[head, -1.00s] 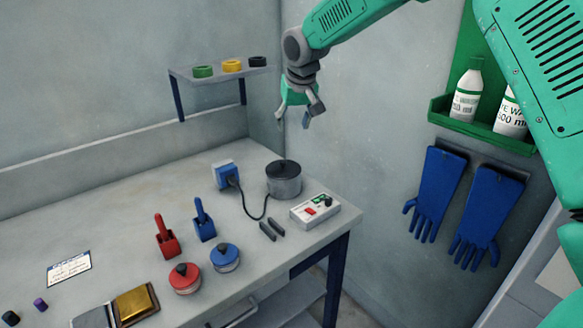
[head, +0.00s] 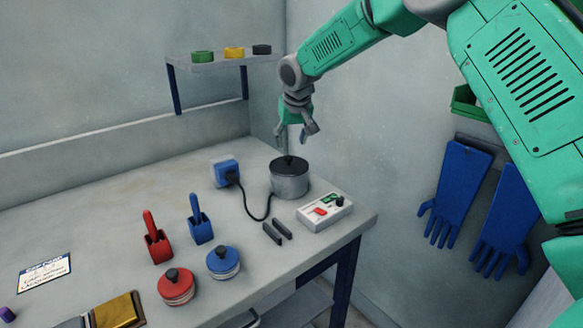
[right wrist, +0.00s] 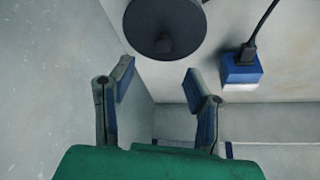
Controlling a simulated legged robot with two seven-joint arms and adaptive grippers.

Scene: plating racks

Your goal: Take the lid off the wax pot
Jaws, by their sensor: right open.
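The wax pot (head: 289,184) is a grey metal cylinder on the bench, near its back right. Its dark lid (head: 290,163) with a small black knob sits on top. The lid also shows from above in the right wrist view (right wrist: 150,22), beyond the fingertips. My right gripper (head: 294,138) is open and empty, pointing down above the pot and apart from the lid. Its two fingers also show spread in the right wrist view (right wrist: 160,80). My left gripper does not show.
A blue plug box (head: 227,174) with a black cable stands left of the pot. A white control box (head: 325,212) and two dark bars (head: 277,231) lie in front. Red (head: 176,287) and blue (head: 223,262) lidded tins stand nearer. A wall shelf (head: 215,64) holds tape rolls.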

